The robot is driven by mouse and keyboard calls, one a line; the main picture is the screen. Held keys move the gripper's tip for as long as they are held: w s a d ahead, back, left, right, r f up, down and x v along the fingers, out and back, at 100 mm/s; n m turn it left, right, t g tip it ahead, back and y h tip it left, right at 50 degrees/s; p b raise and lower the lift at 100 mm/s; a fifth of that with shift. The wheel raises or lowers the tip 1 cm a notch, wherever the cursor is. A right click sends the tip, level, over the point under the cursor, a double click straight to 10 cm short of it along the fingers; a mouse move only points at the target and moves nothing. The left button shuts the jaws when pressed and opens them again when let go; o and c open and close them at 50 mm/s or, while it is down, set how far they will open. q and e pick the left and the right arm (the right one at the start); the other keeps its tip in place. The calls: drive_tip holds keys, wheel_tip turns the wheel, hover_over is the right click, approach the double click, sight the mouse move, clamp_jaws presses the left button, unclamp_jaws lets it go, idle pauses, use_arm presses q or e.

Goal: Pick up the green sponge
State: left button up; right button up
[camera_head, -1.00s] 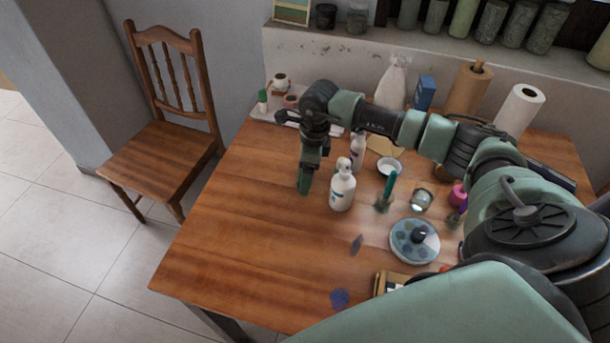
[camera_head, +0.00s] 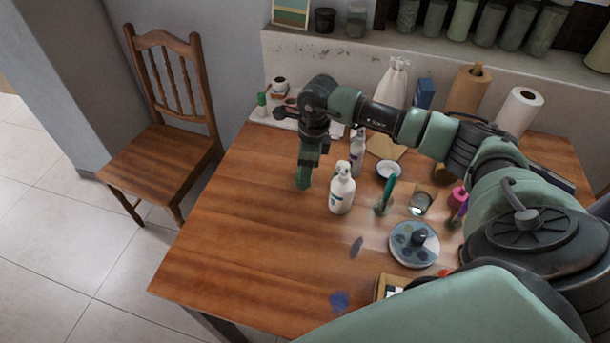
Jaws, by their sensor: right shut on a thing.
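The sponge looks to be just above the tabletop, but the exact gap is hard to tell. My left gripper is not in view.
A second bottle (camera_head: 357,154), a small white bowl (camera_head: 387,169), a green brush (camera_head: 388,191) and a round paint palette (camera_head: 414,243) stand to the right. Paper rolls (camera_head: 520,111) are at the back. The table's left front is clear. A wooden chair (camera_head: 160,150) stands left.

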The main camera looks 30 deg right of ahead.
wheel_tip(320, 180, up, 18)
drive_tip(key=b, duration=0.1)
